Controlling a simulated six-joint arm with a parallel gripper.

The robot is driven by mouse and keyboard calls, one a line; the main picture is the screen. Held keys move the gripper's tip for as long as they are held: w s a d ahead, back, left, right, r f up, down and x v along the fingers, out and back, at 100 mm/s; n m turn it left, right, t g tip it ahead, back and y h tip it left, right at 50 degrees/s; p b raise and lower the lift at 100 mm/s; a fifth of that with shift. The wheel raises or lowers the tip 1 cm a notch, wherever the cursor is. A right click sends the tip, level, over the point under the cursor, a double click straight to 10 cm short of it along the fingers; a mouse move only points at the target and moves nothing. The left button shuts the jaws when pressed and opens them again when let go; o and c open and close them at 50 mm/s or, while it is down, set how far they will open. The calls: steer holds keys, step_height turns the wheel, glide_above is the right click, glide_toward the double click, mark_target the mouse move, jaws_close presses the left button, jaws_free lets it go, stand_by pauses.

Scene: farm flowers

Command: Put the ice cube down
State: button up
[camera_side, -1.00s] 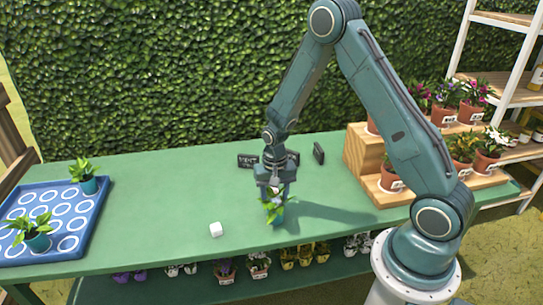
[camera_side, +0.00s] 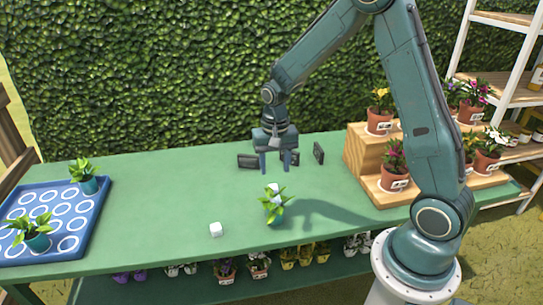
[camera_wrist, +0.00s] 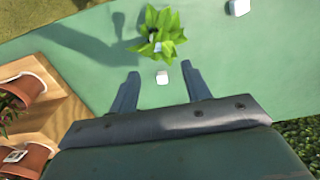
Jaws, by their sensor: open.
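A white ice cube (camera_side: 274,188) shows just behind the potted green plant (camera_side: 273,207) in the side view. In the wrist view the ice cube (camera_wrist: 162,77) sits beside the plant (camera_wrist: 160,28), on the gripper's side. My gripper (camera_side: 275,171) is open and empty, above and behind the cube. In the wrist view the cube appears between the open fingertips of my gripper (camera_wrist: 160,72). A second white cube (camera_side: 215,229) lies on the table left of the plant. Leaves hide much of the plant's pot.
A blue tray (camera_side: 88,226) with white rings holds two potted plants at the left. Dark small signs (camera_side: 248,161) stand at the back of the green table (camera_side: 160,190). Wooden steps (camera_side: 360,160) with flower pots stand at the right. The table's middle left is clear.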

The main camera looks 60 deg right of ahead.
steer(key=shift+r, duration=0.65)
steer(key=s+a+r+n+t, duration=0.4)
steer(key=s+r, duration=0.4)
steer(key=r, duration=0.5)
steer(key=s+a+r+n, duration=0.2)
steer(key=s, duration=0.4)
steer(key=s+a+r+n+t, duration=0.1)
steer(key=s+a+r+n, duration=0.1)
steer(key=s, duration=0.5)
steer(key=shift+a+r+n+t, duration=0.3)
steer(key=shift+r+n, duration=0.2)
steer(key=shift+r, duration=0.15)
